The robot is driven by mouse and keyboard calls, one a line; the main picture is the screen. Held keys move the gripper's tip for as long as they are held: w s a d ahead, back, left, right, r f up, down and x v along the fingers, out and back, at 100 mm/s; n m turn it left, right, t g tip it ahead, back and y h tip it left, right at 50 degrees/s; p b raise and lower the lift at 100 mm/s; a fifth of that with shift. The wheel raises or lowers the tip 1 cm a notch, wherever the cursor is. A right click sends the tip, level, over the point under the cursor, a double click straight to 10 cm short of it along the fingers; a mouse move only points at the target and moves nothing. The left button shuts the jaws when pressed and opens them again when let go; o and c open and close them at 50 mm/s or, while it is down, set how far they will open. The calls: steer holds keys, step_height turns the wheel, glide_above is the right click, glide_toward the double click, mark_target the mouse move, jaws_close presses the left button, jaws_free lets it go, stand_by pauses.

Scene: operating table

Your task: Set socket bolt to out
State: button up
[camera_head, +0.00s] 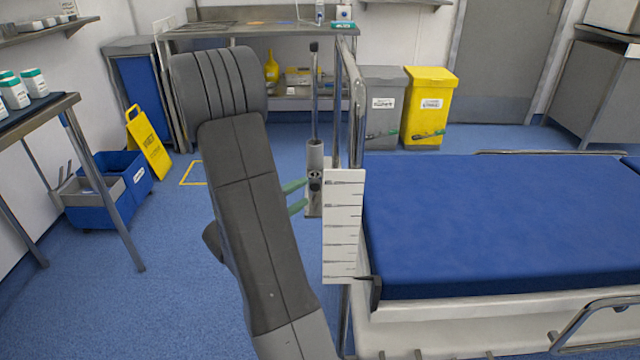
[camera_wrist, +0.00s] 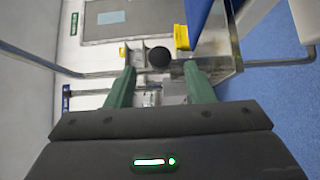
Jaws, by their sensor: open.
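A small dark bolt knob (camera_head: 314,183) sits low on the socket's front. My gripper (camera_head: 302,195) is open, with its green fingertips just left of the knob. In the wrist view, a round black knob (camera_wrist: 159,57) shows between and just past the open fingertips of my gripper (camera_wrist: 160,70). No contact shows. How far the bolt is pulled out cannot be told.
A white graduated plate (camera_head: 343,225) hangs right beside the socket. The blue mattress (camera_head: 500,220) lies to the right. A metal bench (camera_head: 250,30), a grey bin (camera_head: 383,105) and a yellow bin (camera_head: 429,105) stand behind.

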mark_target(315, 179)
steer(key=x, duration=0.7)
steer(key=shift+w+d+b, duration=0.2)
steer(key=shift+b, duration=0.15)
jaws_close()
